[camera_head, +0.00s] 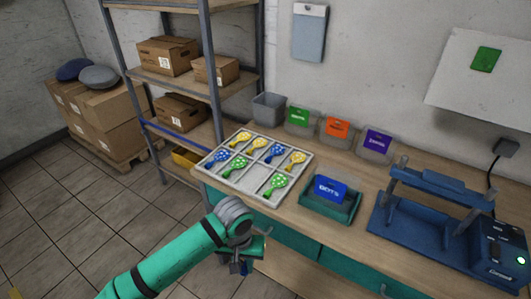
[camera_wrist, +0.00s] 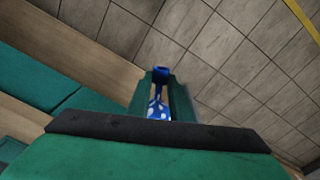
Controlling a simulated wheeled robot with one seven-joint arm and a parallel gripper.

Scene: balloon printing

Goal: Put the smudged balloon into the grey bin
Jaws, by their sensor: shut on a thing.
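My gripper (camera_wrist: 161,90) is shut on a blue balloon with white spots (camera_wrist: 157,108), held between the green fingers over the floor in the wrist view. I cannot tell whether its print is smudged. In the head view my gripper (camera_head: 246,262) hangs in front of the bench's front edge, below the tray; the held balloon is not clear there. The grey bin (camera_head: 268,108) stands at the back left of the bench, with no label visible. Its inside is only partly visible.
A white compartment tray (camera_head: 310,155) holds several blue, yellow and green balloons; one front compartment looks empty. Green (camera_head: 300,117), orange (camera_head: 337,128) and purple (camera_head: 377,142) labelled bins stand right of the grey bin. A teal tray (camera_head: 330,205) and a blue press (camera_head: 410,215) stand further right.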

